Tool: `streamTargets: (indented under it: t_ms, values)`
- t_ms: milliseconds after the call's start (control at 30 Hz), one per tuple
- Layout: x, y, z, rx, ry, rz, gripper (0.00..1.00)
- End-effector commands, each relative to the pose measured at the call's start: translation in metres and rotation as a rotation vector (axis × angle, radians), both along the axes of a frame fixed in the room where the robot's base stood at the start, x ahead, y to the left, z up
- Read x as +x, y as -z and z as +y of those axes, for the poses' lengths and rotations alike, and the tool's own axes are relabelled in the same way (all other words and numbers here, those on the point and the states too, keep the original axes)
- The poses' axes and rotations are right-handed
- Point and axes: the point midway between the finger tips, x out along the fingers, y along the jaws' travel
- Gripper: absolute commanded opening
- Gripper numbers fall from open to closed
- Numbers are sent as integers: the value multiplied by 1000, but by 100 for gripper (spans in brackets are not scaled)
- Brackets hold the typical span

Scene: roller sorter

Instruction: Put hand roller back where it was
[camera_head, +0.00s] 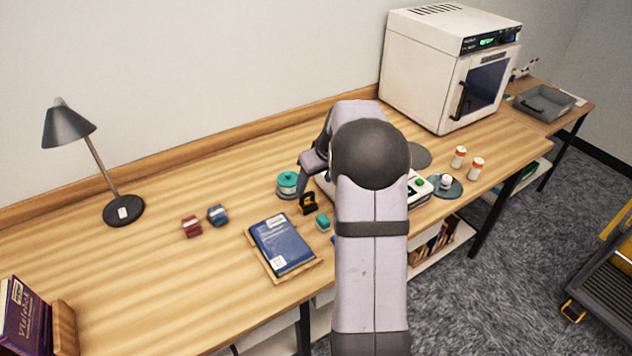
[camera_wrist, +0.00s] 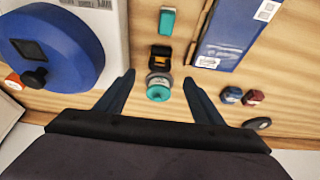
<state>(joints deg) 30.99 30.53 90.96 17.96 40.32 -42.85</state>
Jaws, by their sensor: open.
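My gripper (camera_wrist: 158,84) is open and empty in the wrist view, with its fingers spread wide. A round grey container with a teal top (camera_wrist: 158,88) shows between the fingertips; it also stands on the table in the head view (camera_head: 288,181). Just beyond it is a small black and orange item (camera_wrist: 161,54), also seen in the head view (camera_head: 308,204). It may be the hand roller, but I cannot tell for certain. A teal block (camera_wrist: 167,20) lies beyond that. My arm hides most of my gripper in the head view.
A blue book (camera_head: 282,244) lies on a wooden board beside these items. Small red (camera_head: 191,227) and blue (camera_head: 217,215) objects sit left. A large blue disc (camera_wrist: 52,48) on a white device is left in the wrist view.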

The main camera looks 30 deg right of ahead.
Motion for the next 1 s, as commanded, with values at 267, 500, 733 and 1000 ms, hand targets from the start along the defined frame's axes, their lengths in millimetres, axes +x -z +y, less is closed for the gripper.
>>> streamTargets:
  t_ms: [267, 500, 733, 1000]
  values:
    - [-1, -3, 1, 0, 0, 1, 62]
    - [-22, -3, 51, 24, -9, 54, 62]
    - [-100, 5, 151, 51, -15, 191, 62]
    - [-215, 24, 221, 24, -11, 337, 62]
